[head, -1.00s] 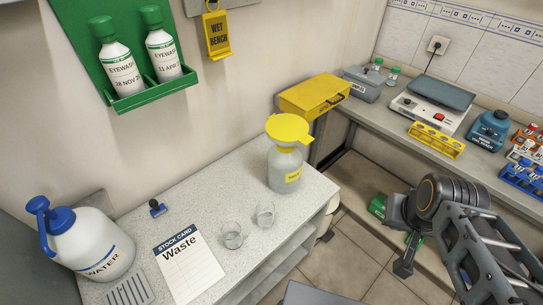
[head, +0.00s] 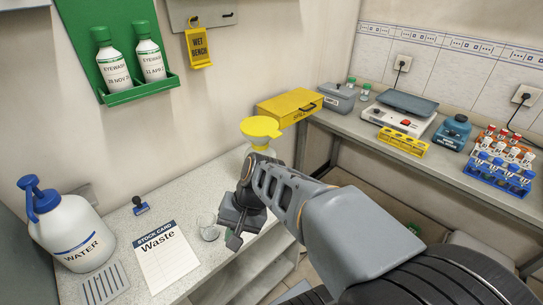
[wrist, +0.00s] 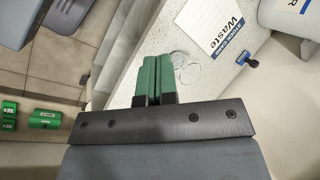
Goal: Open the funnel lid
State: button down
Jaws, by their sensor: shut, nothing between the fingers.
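The yellow funnel lid (head: 260,127) lies flat on top of the waste bottle (head: 264,150) on the bench, with a small tab on its right side. My arm hides most of the bottle. My gripper (head: 233,242) is in front of the bottle and lower than the lid, over the front part of the bench and apart from the lid. In the wrist view my gripper's green fingers (wrist: 153,60) are together and empty. The lid does not show in the wrist view.
A glass beaker (head: 208,229) stands left of my gripper, near the stock card (head: 166,255). A water jug (head: 75,235) stands at the left of the bench. A yellow box (head: 290,107) is behind the funnel. A side bench (head: 350,130) holds a scale and racks.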

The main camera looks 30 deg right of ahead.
jog(key=w+f+m+t+y+b, duration=0.2)
jog(key=w+f+m+y+b, duration=0.2)
jog(key=w+m+y+b, duration=0.15)
jog(key=m+t+h+b, duration=0.6)
jog(key=m+t+b, duration=0.2)
jog(key=m+t, duration=1.5)
send_near(278, 134)
jog(key=w, duration=0.5)
jog(key=shift+w+a+r+n+t, duration=0.1)
jog(key=shift+a+r+n+t, duration=0.1)
jog(key=shift+r, duration=0.4)
jog(key=shift+w+a+r+n+t, duration=0.1)
jog(key=shift+r+n, duration=0.05)
jog(key=shift+r, duration=1.05)
jog(key=shift+p, duration=0.35)
